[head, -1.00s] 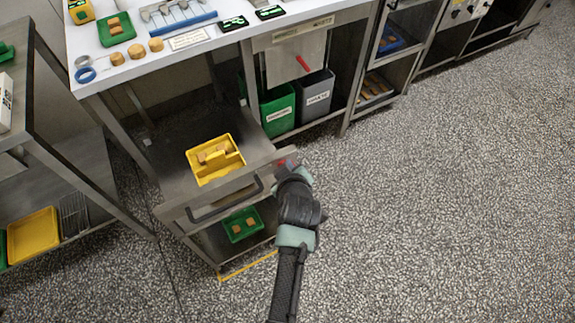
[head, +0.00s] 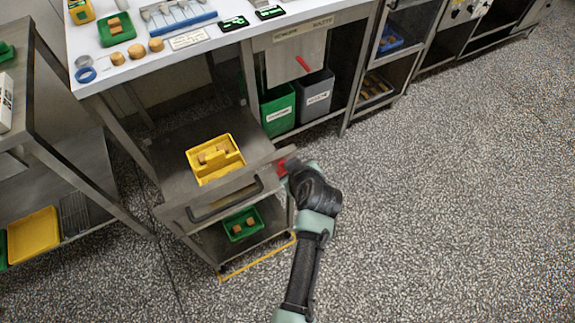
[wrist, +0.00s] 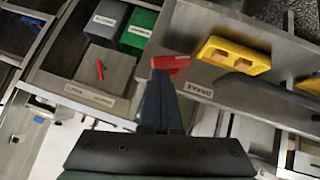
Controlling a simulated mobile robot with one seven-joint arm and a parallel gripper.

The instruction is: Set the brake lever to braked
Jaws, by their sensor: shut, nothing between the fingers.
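The red brake lever (head: 282,167) is on the right front corner of the steel cart (head: 170,215), partly hidden by my arm in the head view. In the wrist view the red lever (wrist: 171,62) lies just beyond the fingertips. A label that appears to read BRAKE (wrist: 199,91) is upside down beside it on the cart edge. My gripper (wrist: 163,76) is shut with nothing held. Its tips are at the lever, overlapping its lower edge in the picture; I cannot tell whether they touch. In the head view the fingers are mostly hidden by my wrist.
A yellow caddy (head: 203,176) stands on the cart top and a green tray (head: 240,232) on its lower shelf. Green (head: 277,122) and grey (head: 312,108) bins stand under the bench, near a separate red handle (head: 302,63). The floor to the right is clear.

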